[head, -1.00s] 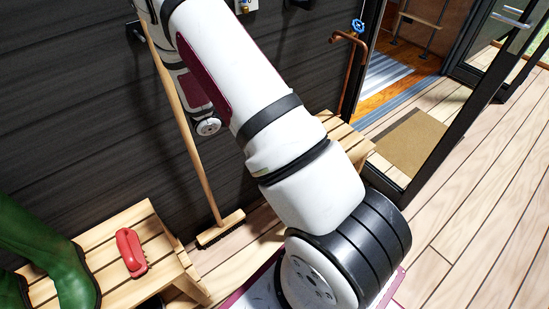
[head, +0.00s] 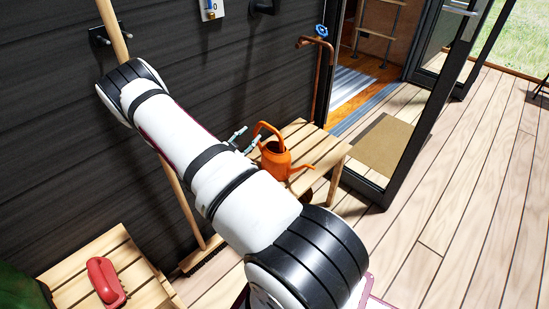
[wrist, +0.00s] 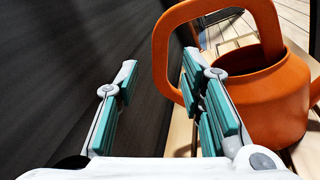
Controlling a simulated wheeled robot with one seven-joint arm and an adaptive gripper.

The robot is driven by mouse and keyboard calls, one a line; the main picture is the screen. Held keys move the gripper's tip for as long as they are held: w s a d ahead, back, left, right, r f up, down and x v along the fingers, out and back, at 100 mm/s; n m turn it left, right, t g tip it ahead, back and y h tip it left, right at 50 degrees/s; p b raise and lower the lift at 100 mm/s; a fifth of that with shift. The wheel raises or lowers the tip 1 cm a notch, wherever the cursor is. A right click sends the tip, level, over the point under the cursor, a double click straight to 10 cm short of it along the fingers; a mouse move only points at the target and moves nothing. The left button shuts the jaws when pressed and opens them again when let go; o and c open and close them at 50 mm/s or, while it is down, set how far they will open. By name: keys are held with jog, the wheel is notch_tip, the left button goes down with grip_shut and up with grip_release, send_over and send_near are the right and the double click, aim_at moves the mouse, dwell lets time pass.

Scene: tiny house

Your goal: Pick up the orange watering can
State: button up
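The orange watering can (head: 275,163) stands upright on a wooden slatted bench (head: 325,152), its looped handle toward my gripper and its spout toward the right. My gripper (head: 248,138) is just left of the can at handle height, partly hidden behind my arm. In the wrist view my gripper (wrist: 159,66) is open, with teal pads on both fingers and nothing held between them. The can (wrist: 262,100) fills the right side there. The near side of its handle shows beyond the right finger, which hides part of it. I cannot tell whether they touch.
A dark plank wall (head: 60,130) runs close behind the gripper. A broom (head: 182,195) leans on it. A second wooden bench (head: 75,270) with a red object (head: 105,282) is at lower left. A copper pipe with a blue valve (head: 320,32) stands behind the can.

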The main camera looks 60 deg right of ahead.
aim_at(257, 129)
jog(key=d, duration=0.2)
jog(key=d+b, duration=0.1)
jog(key=d, duration=0.2)
jog(key=shift+d+f+b, duration=0.25)
jog(key=shift+d+b, duration=0.05)
jog(key=shift+b, duration=0.1)
jog(key=shift+w+d+r, duration=0.1)
jog(key=shift+d, duration=0.4)
grip_shut()
